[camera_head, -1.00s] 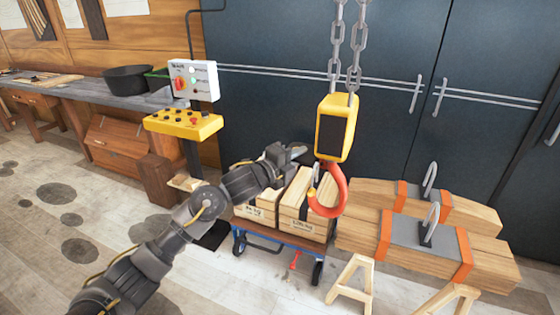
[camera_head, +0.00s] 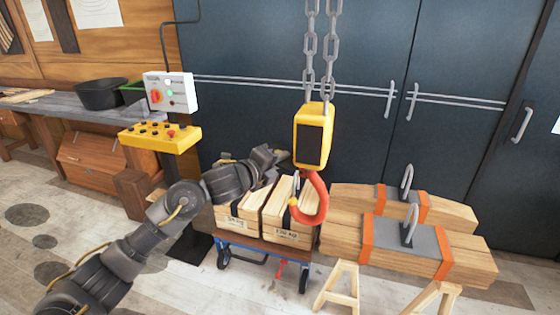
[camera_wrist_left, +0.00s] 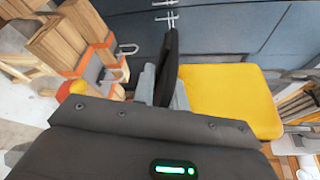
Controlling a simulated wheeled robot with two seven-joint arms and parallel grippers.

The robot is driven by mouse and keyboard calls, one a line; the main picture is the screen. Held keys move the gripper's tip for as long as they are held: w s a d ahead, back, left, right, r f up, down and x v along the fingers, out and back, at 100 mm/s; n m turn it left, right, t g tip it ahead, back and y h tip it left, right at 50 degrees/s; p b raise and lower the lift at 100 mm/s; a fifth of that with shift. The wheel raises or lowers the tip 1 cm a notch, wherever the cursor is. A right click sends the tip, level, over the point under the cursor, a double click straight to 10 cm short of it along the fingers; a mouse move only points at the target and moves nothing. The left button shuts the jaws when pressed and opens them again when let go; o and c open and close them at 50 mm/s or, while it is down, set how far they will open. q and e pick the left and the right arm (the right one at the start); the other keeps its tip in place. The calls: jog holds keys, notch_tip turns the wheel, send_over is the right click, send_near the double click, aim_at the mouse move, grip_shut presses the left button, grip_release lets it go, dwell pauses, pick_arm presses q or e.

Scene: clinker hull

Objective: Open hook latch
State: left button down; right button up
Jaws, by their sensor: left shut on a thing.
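A yellow hoist block (camera_head: 313,135) with a black panel hangs on two grey chains. My left gripper (camera_head: 284,156) is at the left of the block's lower end, above the hook mouth. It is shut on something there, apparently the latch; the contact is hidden. In the left wrist view, the fingers (camera_wrist_left: 165,85) are beside the yellow block (camera_wrist_left: 230,100), with part of the hook (camera_wrist_left: 70,91) to the left.
Wooden crates (camera_head: 290,212) stand on a blue cart under the hook. Strapped timber (camera_head: 455,255) rests on trestles at the right. A yellow control panel (camera_head: 160,137) stands left, and dark cabinets (camera_head: 450,60) are behind.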

pick_arm(q)
jog(key=shift+r, duration=0.3)
jog(key=c, duration=1.5)
grip_release()
jog(key=shift+s, duration=0.1)
jog(key=shift+c, duration=0.2)
jog(key=shift+f, duration=0.1)
jog(key=shift+s+a+f, duration=0.1)
jog(key=shift+s+a, duration=0.05)
jog(key=shift+a, duration=0.05)
jog(key=b+v, duration=0.2)
jog(key=v, duration=0.8)
jog(key=shift+s, duration=0.25)
